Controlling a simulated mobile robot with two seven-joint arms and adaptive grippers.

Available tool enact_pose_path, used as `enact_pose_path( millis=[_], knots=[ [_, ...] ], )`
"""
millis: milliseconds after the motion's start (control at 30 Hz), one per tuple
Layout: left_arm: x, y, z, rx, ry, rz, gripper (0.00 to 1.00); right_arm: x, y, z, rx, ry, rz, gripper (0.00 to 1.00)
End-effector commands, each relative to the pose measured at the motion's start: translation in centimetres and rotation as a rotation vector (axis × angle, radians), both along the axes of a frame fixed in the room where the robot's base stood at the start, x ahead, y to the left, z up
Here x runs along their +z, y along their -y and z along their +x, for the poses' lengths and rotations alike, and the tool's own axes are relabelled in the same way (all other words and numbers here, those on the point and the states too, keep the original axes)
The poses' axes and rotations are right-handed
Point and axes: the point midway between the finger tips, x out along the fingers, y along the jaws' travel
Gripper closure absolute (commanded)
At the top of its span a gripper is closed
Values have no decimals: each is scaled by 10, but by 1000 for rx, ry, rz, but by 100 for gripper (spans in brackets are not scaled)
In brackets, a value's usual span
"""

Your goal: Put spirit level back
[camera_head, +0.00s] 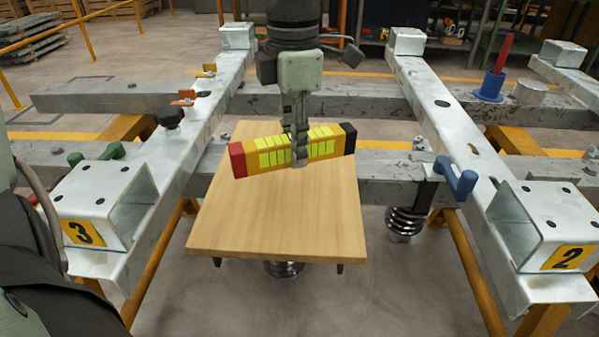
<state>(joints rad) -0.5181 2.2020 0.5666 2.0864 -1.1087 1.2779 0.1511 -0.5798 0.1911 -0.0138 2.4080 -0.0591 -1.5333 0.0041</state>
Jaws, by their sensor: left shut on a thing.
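The spirit level (266,158) is a yellow bar with bright yellow-green stripes, a red end on the left and a black end on the right. My left gripper (299,150) reaches down from the top centre and is shut on the middle of the level. The level lies roughly crosswise and slightly tilted in the picture, in front of the far part of a wooden board (280,220). I cannot tell how far above the board it is. The gripper fingers hide the level's middle. My right gripper is not in view.
The board's near part is bare. Metal beams flank it, with end brackets marked 3 (90,203) and 2 (540,227). A blue handle (459,180) stands right of the board. A blue holder (491,86) with a red rod and a grey cup (531,92) are at far right.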

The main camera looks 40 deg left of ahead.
Motion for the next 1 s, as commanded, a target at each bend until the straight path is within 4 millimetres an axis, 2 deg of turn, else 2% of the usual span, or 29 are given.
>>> enact_pose_path(
  millis=[467, 1000],
  knots=[
    [-52, 0, -1, 2, -1, -1, 100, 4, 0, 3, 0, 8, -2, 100],
    [-54, 0, 0, 2, 1, 0, 100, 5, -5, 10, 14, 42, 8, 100]
  ],
)
